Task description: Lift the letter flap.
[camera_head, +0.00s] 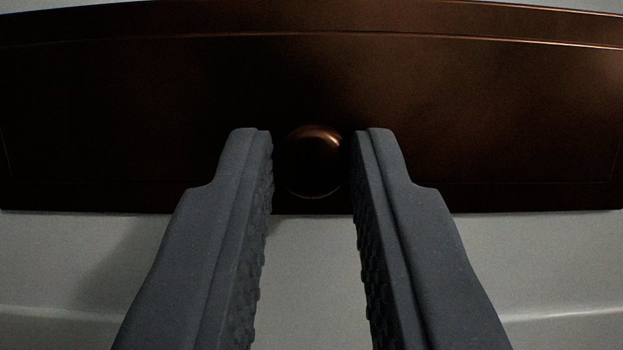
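The letter flap (150,110) is a wide, dark copper-brown panel across the upper part of the view. A round copper knob (313,162) sits on its lower middle. My gripper (313,145) is open, with one grey finger on each side of the knob. A narrow gap shows between the knob and each fingertip; I cannot tell how far the fingertips are from the flap in depth. The flap's lower edge lies level against the pale surface, and its left and right ends run to the picture's borders.
A pale grey-white surface (312,270) lies below the flap, with a raised ridge (560,315) near the bottom. A shadow falls on it left of my gripper. No loose objects show around the knob.

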